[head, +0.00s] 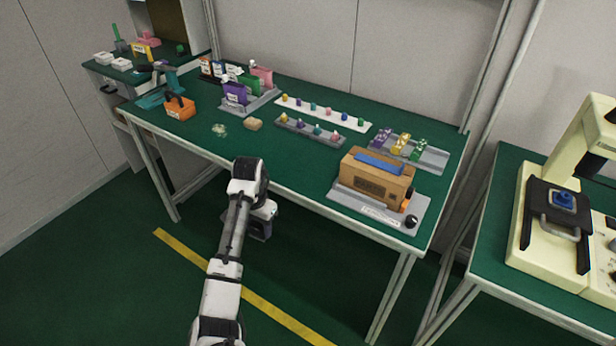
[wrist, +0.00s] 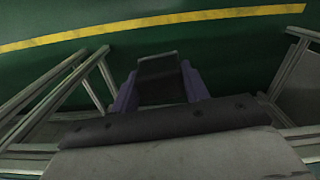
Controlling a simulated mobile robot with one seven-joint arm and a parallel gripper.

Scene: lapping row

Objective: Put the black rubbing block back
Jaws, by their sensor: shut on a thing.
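My gripper (wrist: 160,88) is shut on a dark block, which I take to be the black rubbing block (wrist: 160,78), between its two purple-grey fingers in the wrist view. The floor is behind the block there. In the head view my gripper (head: 261,231) hangs low in front of the green table's front edge, and the block cannot be made out there.
The green table (head: 290,163) holds a grey rack of coloured packets (head: 240,92), rows of small coloured pieces (head: 312,130), an orange bin (head: 180,107) and a tan box with a blue top (head: 376,175). A cream machine (head: 540,240) stands right. Table legs flank the wrist view.

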